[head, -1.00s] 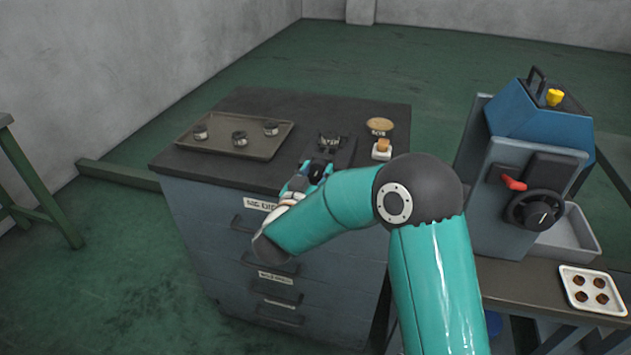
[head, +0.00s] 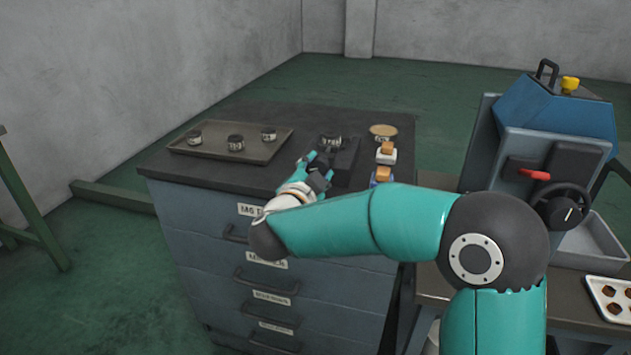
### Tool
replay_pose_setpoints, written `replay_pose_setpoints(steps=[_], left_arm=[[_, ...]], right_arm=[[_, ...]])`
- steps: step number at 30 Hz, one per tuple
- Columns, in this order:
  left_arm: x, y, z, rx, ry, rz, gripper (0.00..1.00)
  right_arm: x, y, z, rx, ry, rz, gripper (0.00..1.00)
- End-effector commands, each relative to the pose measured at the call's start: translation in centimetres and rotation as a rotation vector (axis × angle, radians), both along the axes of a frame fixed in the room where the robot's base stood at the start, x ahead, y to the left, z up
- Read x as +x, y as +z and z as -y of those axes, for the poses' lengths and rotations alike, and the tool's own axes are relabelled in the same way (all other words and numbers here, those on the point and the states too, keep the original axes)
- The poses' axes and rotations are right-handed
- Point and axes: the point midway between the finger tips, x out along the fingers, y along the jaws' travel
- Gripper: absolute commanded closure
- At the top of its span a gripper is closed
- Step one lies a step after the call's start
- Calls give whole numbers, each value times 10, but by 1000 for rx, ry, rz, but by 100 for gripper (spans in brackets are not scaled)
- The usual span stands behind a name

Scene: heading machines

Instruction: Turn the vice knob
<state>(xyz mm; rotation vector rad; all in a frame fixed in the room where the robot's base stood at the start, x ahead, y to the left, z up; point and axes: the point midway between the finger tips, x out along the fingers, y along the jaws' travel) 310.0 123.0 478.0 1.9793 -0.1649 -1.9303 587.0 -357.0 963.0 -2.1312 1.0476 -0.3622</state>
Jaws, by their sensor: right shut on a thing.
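The vice (head: 346,160) is a dark block on the cabinet top, with a small dark labelled cylinder (head: 330,143) at its top. My right gripper (head: 320,168) is at the vice's near left side, its teal fingers shut on a small dark part that looks like the vice knob. The fingers and wrist hide most of the knob, so its angle cannot be told. My left gripper is not in view.
A tray (head: 215,153) with 3 dark cylinders is left of the vice. A round tan disc (head: 383,131) and small blocks (head: 386,153) are to its right. A blue-grey machine (head: 555,130) with a handwheel and red lever stands at right, near a white tray (head: 605,290).

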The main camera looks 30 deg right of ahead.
Motion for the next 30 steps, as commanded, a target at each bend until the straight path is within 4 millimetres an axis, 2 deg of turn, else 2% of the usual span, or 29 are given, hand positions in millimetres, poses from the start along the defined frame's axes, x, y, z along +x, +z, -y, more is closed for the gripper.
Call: replay_pose_setpoints(steps=[1, 6, 23, 24, 27, 30], left_arm=[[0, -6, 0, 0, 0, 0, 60], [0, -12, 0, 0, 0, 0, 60], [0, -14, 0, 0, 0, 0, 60], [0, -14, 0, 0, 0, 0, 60], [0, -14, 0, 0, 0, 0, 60], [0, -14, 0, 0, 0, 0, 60]], right_arm=[[-1, -3, 1, 18, -4, 19, 92], [-1, -2, 2, 58, -5, 65, 92], [-2, -2, 2, 78, -8, 85, 92], [-2, -2, 2, 78, -8, 85, 51], [-2, -2, 2, 79, -7, 85, 34], [-1, -1, 2, 77, -6, 86, 32]])
